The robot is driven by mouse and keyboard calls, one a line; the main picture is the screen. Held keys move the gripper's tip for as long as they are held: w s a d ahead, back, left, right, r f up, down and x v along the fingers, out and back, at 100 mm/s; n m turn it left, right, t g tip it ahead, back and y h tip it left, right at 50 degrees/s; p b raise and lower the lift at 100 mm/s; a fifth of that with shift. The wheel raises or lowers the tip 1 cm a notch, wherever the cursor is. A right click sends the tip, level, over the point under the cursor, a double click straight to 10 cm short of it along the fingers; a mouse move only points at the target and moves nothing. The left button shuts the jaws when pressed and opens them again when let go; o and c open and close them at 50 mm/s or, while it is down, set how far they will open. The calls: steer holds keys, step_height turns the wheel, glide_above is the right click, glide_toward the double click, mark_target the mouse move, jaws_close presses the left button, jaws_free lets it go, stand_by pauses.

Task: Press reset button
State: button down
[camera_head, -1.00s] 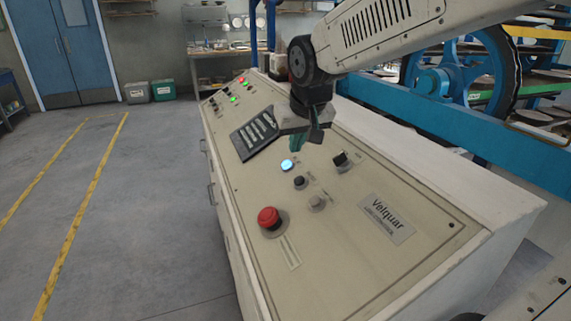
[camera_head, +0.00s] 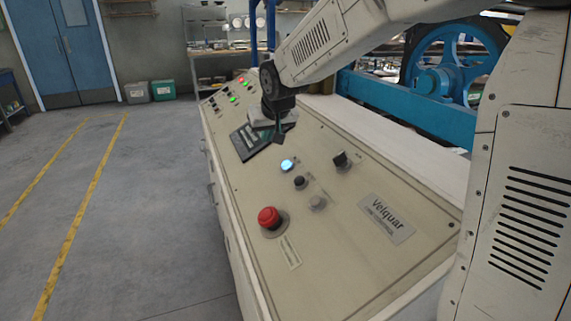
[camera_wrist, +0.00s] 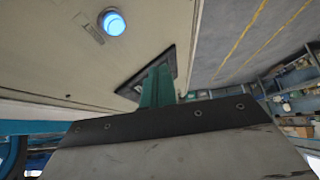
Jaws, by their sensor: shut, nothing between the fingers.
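The control panel (camera_head: 330,245) slopes across the head view. It carries a lit blue button (camera_head: 287,165), a black button (camera_head: 299,182), a grey button (camera_head: 317,202), a black selector knob (camera_head: 341,158) and a red mushroom button (camera_head: 269,217). Their small labels are unreadable, so I cannot tell which is marked reset. My gripper (camera_head: 278,139) is shut and empty over the black slotted plate (camera_head: 246,146), beyond the blue button and apart from it. In the wrist view, the green fingers (camera_wrist: 157,85) point toward that plate, and the blue button (camera_wrist: 113,23) shows at upper left.
Small red and green lights (camera_head: 238,92) sit at the panel's far end. A blue machine frame with a wheel (camera_head: 447,80) stands behind the console. Open floor (camera_head: 150,220) lies to the left.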

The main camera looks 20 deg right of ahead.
mark_target(284, 167)
steer(key=shift+d+f, duration=0.65)
steer(key=shift+f, duration=0.45)
steer(key=shift+d+f, duration=0.65)
steer(key=shift+f, duration=0.45)
steer(key=shift+d+f, duration=0.65)
steer(key=shift+f, duration=0.45)
steer(key=shift+d+f, duration=0.2)
steer(key=shift+f, duration=0.15)
steer(key=shift+d+f, duration=0.2)
steer(key=shift+f, duration=0.15)
stand_by(0.4)
steer(key=shift+a+r, duration=0.45)
steer(key=shift+r, duration=0.3)
steer(key=shift+a+r, duration=0.4)
steer(key=shift+r, duration=0.3)
steer(key=shift+a+r, duration=0.45)
steer(key=shift+r, duration=0.3)
steer(key=shift+a+r, duration=0.4)
steer(key=shift+r, duration=0.3)
